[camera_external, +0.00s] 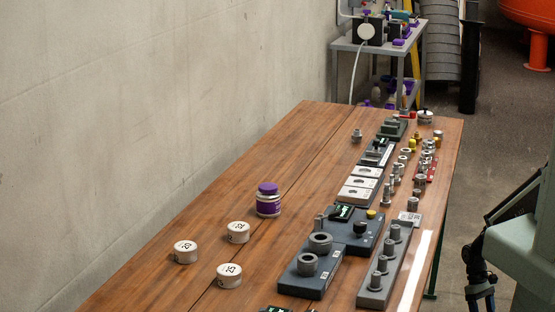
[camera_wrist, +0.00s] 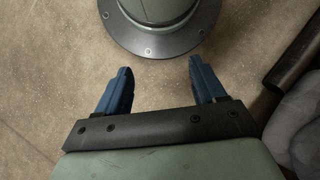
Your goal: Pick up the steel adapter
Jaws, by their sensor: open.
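My gripper (camera_wrist: 160,66) shows in the wrist view with its two blue fingers spread wide and nothing between them. It points down over bare floor, away from the table top. Several small grey metal fittings stand on the wooden table in the external view, and I cannot tell which is the steel adapter. One grey fitting (camera_external: 357,136) stands alone near the table's far end. Another short grey fitting (camera_external: 413,205) stands near the right edge, and slim upright ones (camera_external: 387,196) stand just left of it.
The table's left side is mostly clear. A grey cart (camera_external: 345,45) stands behind.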

